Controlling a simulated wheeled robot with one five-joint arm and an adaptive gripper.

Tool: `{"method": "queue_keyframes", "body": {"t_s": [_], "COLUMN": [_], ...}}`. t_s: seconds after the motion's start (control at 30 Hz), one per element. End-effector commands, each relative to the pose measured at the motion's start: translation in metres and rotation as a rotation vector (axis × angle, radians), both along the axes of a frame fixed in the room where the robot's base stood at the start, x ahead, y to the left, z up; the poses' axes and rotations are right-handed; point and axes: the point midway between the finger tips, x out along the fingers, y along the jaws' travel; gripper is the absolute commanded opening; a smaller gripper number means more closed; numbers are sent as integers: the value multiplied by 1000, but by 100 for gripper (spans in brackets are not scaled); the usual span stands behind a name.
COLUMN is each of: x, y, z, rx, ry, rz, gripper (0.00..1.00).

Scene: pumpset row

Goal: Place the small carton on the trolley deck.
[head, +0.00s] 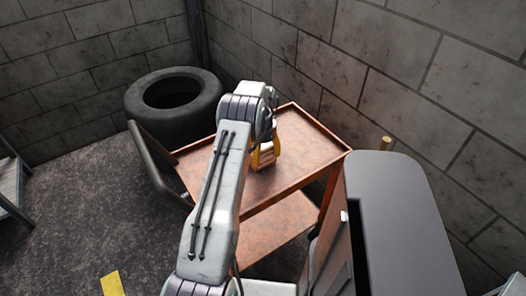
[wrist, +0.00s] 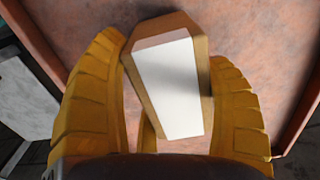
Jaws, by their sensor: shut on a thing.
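The small carton (wrist: 170,80) is brown with a white face and sits tilted between the yellow fingers of my gripper (wrist: 168,95) in the wrist view. My gripper is shut on it. In the head view my gripper (head: 264,157) is over the trolley deck (head: 310,150), a rust-red tray with a raised rim. The deck also fills the background of the wrist view (wrist: 255,30). The carton is mostly hidden by my gripper and arm in the head view. I cannot tell whether the carton touches the deck.
A black tyre (head: 172,103) lies behind and left of the trolley, whose handle (head: 155,160) is on the left. A lower trolley shelf (head: 275,228) shows below. Block walls (head: 400,70) stand close behind. A yellow patch (head: 113,284) is on the floor. The deck's right part looks bare.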

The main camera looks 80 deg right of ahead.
Motion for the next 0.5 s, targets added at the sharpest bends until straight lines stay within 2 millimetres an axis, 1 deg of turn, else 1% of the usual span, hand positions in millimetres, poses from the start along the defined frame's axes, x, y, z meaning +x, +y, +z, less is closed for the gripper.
{"method": "queue_keyframes", "body": {"t_s": [0.23, 0.37, 0.4, 0.5], "x": [0, 0, 0, 0], "y": [0, 0, 0, 0], "z": [0, -4, -3, -3], "rx": [-1, 0, 0, 0], "ry": [0, 0, 0, 0], "rz": [0, 0, 0, 0], "gripper": [38, 38, 78, 87]}}
